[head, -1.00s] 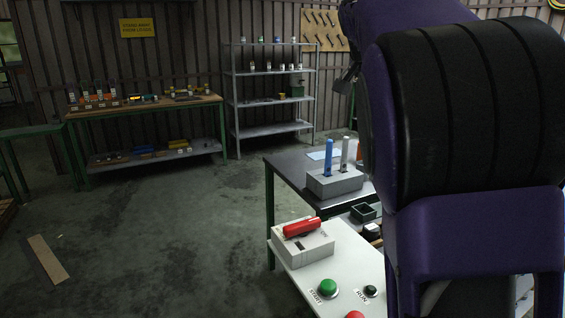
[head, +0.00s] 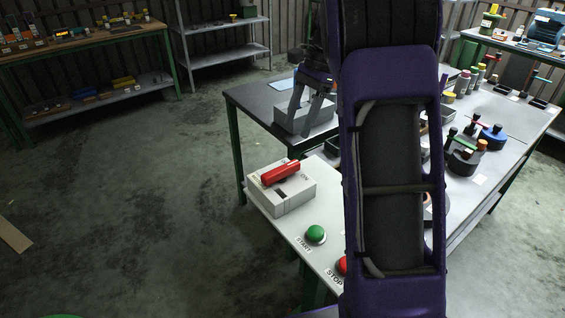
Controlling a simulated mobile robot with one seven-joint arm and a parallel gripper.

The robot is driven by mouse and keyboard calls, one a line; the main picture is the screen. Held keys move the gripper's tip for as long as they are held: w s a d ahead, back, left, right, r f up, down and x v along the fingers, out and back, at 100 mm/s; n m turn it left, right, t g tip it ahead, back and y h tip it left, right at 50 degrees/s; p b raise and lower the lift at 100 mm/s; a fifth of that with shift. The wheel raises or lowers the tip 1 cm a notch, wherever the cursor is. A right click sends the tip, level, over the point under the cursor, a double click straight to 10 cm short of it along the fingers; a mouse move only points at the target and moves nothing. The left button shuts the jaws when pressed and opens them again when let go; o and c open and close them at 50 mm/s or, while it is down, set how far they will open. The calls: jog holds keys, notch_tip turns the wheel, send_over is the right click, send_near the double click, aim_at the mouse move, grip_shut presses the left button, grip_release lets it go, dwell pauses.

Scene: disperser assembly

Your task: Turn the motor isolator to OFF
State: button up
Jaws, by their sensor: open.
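The motor isolator is a pale box (head: 292,197) with a red handle (head: 281,173) on top, at the corner of the white panel in the head view. The handle lies slantwise, its right end near a label that reads ON. My gripper (head: 301,128) is above and behind the isolator, fingers pointing down and apart, with nothing seen between them. It hangs in front of a grey block on the dark table, clear of the red handle. My arm hides part of the panel and the tables.
A green START button (head: 316,234) and a partly hidden red STOP button (head: 342,265) sit on the panel near the isolator. The grey block (head: 288,121) stands behind. Bottles and tools crowd the bench at right. The floor at left is open.

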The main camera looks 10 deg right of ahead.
aim_at(281, 168)
jog(key=x, duration=1.1)
jog(key=shift+a+f, duration=0.15)
jog(key=shift+f, duration=0.25)
grip_shut()
